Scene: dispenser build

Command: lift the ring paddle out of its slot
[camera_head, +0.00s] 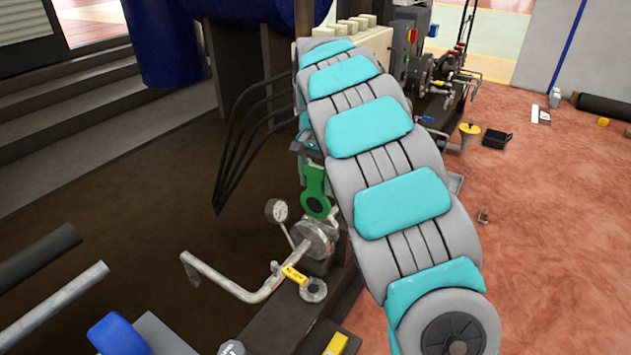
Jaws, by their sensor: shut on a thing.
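The green ring paddle (315,180) stands upright near the middle of the head view, left of my arm. A round hole shows in its lower part. My gripper (309,158) is small, dark and partly hidden by my grey and turquoise arm. It is shut on the paddle's upper end from above. Right below the paddle is the metal flange pair (316,236) on the pipe. I cannot tell whether the paddle's lower edge is inside the slot or just above it.
A pressure gauge (277,211) stands close left of the flange. A bent pipe (225,285) with a yellow-tagged valve (294,274) runs in front. Black hoses (240,130) hang behind left. More machinery (425,75) stands at the back right. The reddish floor (560,230) at right is mostly clear.

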